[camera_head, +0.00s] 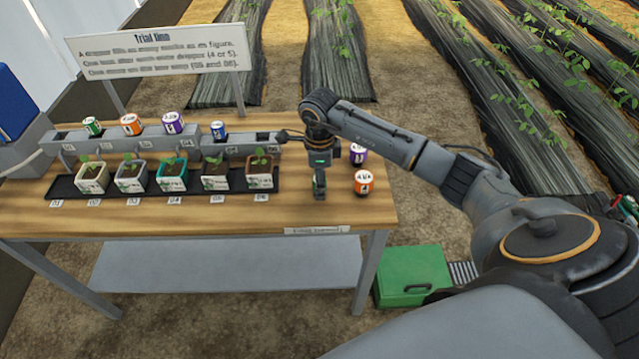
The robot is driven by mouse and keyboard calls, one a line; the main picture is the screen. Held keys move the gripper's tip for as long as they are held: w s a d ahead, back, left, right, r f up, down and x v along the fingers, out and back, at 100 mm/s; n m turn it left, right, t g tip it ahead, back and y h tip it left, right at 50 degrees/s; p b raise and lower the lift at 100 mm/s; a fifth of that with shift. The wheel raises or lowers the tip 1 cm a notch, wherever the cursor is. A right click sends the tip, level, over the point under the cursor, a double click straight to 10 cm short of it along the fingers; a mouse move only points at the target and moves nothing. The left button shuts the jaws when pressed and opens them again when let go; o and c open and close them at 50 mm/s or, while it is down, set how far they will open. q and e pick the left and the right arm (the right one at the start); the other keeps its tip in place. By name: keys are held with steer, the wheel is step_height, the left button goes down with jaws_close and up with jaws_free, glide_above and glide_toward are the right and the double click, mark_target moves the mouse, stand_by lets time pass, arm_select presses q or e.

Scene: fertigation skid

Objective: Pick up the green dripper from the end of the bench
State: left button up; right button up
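My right arm comes in from the right, and its gripper (320,190) points down over the right end of the bench. Its fingers look close together, but I cannot tell whether it is open or shut or holds something. A small green patch shows on the gripper's body. No green dripper shows clearly at this end; the gripper may hide one. A purple dripper (358,153) and an orange dripper (364,183) stand just right of the gripper. A green-banded dripper (92,126) stands in the grey rail (260,138) at the left. My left gripper is out of view.
The rail also holds orange (131,124), purple (173,122) and blue (218,131) drippers. Several potted seedlings stand in a black tray (66,187) in front of it. A sign (158,50) stands behind. A green box (413,275) is on the floor at right.

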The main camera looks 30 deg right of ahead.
steer(key=c, duration=1)
steer(key=shift+c, duration=0.2)
